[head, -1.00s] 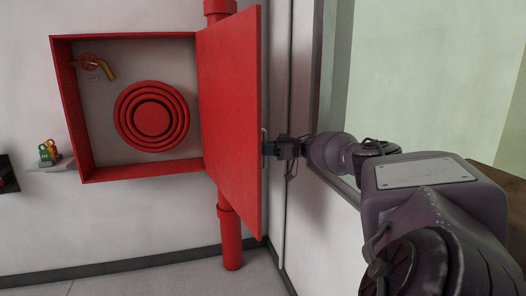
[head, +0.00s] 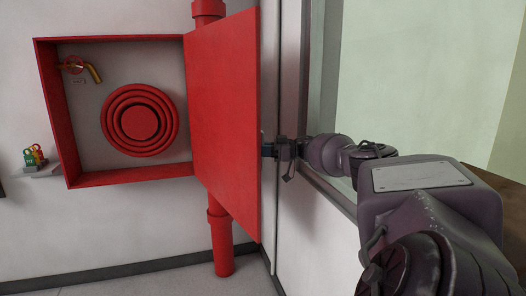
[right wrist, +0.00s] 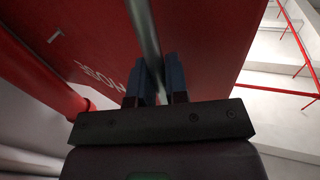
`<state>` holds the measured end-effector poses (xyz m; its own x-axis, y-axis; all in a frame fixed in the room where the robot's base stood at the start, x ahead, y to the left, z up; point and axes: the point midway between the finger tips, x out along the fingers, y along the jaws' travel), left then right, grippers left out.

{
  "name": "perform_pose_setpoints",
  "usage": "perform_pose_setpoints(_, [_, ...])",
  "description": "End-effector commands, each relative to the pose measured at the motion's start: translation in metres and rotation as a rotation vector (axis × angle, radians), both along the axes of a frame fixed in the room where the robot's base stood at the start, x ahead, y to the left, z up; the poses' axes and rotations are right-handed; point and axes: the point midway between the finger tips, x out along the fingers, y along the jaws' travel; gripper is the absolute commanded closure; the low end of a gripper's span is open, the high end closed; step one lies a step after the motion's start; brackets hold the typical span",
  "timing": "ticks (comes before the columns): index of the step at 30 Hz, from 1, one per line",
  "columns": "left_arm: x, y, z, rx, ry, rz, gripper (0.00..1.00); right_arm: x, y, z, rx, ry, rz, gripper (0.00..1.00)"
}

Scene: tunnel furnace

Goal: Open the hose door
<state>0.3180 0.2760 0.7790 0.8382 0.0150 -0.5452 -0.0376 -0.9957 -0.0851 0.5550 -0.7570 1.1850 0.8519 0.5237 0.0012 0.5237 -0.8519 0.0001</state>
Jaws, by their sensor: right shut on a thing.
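The red hose door (head: 225,115) stands swung wide open, hinged at the right side of the red hose cabinet (head: 125,181). Inside the cabinet are a coiled red hose (head: 140,121) and a valve with a brass outlet (head: 75,66). My right gripper (head: 267,150) is at the door's free edge, on its outer side. In the right wrist view its two dark blue fingers (right wrist: 159,84) are shut around the metal bar handle (right wrist: 146,40), beside white lettering on the red door. My left gripper is not in view.
A red vertical pipe (head: 221,245) runs behind the door. A wall with a window frame (head: 322,180) is close on the right, beside my right arm. A small shelf with coloured padlocks (head: 36,158) is left of the cabinet. Floor shows at the bottom left.

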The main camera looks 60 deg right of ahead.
Motion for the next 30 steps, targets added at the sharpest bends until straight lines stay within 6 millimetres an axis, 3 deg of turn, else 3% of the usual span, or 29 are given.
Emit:
perform_pose_setpoints(4, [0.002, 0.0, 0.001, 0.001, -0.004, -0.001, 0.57, 0.001, -0.001, 0.005, 0.0, -0.008, -0.004, 1.0])
perform_pose_setpoints(5, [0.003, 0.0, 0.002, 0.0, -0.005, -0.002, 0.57, 0.001, -0.001, 0.005, 0.0, -0.008, -0.004, 0.84])
perform_pose_setpoints(9, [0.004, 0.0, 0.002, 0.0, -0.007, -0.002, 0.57, 0.001, 0.0, 0.004, 0.0, -0.006, -0.002, 0.62])
perform_pose_setpoints(20, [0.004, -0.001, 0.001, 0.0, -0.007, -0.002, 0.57, -0.004, -0.003, 0.0, 0.0, 0.0, -0.002, 0.62])
perform_pose_setpoints(30, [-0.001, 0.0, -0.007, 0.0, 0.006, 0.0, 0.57, -0.044, -0.028, 0.0, -0.001, 0.0, -0.003, 0.62])
